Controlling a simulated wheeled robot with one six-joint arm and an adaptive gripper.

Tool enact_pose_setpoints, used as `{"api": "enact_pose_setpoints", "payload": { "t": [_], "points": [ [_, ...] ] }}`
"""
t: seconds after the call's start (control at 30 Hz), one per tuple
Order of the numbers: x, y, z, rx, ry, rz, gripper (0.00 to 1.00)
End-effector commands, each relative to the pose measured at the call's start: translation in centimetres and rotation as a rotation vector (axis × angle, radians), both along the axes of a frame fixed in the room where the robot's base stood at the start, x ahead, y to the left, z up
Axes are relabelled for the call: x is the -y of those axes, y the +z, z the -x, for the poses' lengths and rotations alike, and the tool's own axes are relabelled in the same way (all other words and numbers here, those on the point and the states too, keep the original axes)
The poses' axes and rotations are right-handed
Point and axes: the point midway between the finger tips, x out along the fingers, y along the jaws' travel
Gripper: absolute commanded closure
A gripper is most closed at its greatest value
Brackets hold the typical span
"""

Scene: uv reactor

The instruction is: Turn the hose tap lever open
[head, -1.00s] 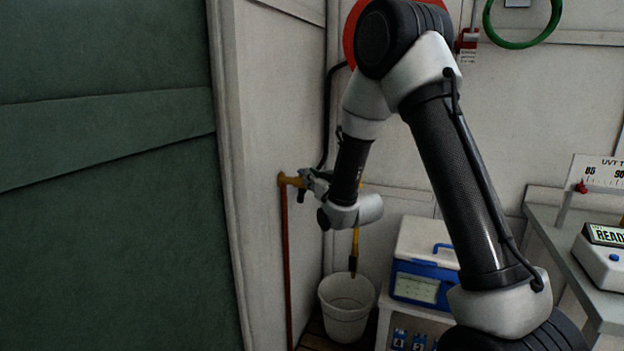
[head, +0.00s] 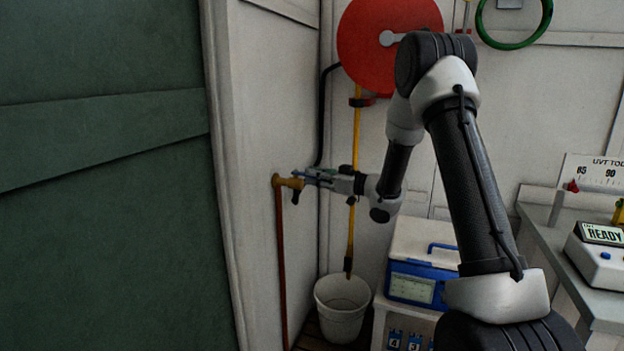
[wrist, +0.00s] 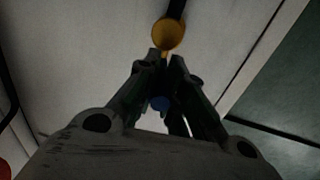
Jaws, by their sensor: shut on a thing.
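The brass hose tap (head: 288,182) sticks out from the pale side wall at the top of a reddish-brown pipe (head: 281,265). My gripper (head: 308,177) is at the tap from the right, its fingers lying roughly level. The round brass end of the tap (wrist: 168,35) is just beyond the fingertips. The fingers hide most of the lever, so its exact angle is hard to tell.
A blue and white cooler box (head: 420,275) stands right of the bucket. A grey bench (head: 560,255) is at the right.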

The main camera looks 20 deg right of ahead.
Motion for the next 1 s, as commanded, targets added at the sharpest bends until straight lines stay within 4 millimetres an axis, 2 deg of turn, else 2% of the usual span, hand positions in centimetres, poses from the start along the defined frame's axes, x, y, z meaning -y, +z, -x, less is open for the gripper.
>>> {"api": "enact_pose_setpoints", "payload": {
  "t": [0.3,0.83,0.87,0.9,0.93,1.0],
  "points": [
    [0.62,0.37,-0.82,0.009,0.123,-0.001,1.00],
    [0.61,0.55,-0.95,0.012,0.148,-0.003,1.00],
    [0.62,0.55,-0.96,0.012,0.147,-0.003,0.85],
    [0.62,0.56,-0.96,0.013,0.147,-0.002,0.77],
    [0.62,0.57,-0.96,0.013,0.147,-0.002,0.72],
    [0.63,0.58,-0.97,0.013,0.147,-0.002,0.70]
  ]
}}
